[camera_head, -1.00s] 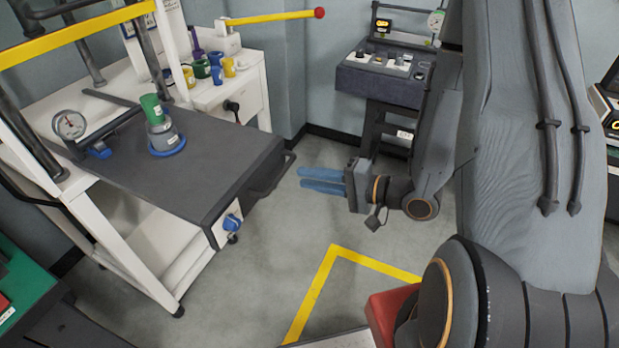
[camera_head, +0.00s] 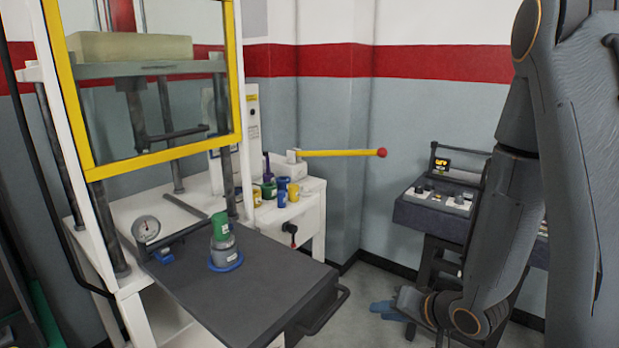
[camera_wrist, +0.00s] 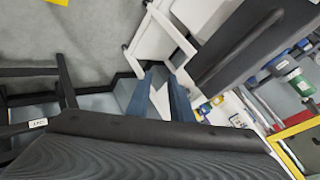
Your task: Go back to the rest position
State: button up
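My gripper (camera_head: 382,310) shows low in the head view, its blue fingers pointing left, to the right of the grey press table's handle. In the wrist view my gripper (camera_wrist: 161,76) has its two blue fingers apart with nothing between them, so it is open and empty. It hangs in free space and holds no part.
A white press frame with a yellow-edged guard (camera_head: 160,158) stands at the left. Several coloured pieces (camera_head: 282,193) sit on a white bench under a yellow lever (camera_head: 340,153). A dark control console (camera_head: 440,212) stands behind my arm. Floor (camera_head: 352,290) is clear between table and console.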

jog(key=s+d+r+n+g+h, duration=0.2)
jog(key=s+d+r+g+h, duration=0.1)
jog(key=s+d+r+h, duration=0.15)
jog(key=s+a+r+n+g+h, duration=0.1)
jog(key=s+a+r+g, duration=0.2)
jog(key=s+r, duration=0.2)
jog(key=s, duration=0.3)
jog(key=shift+r, duration=0.25)
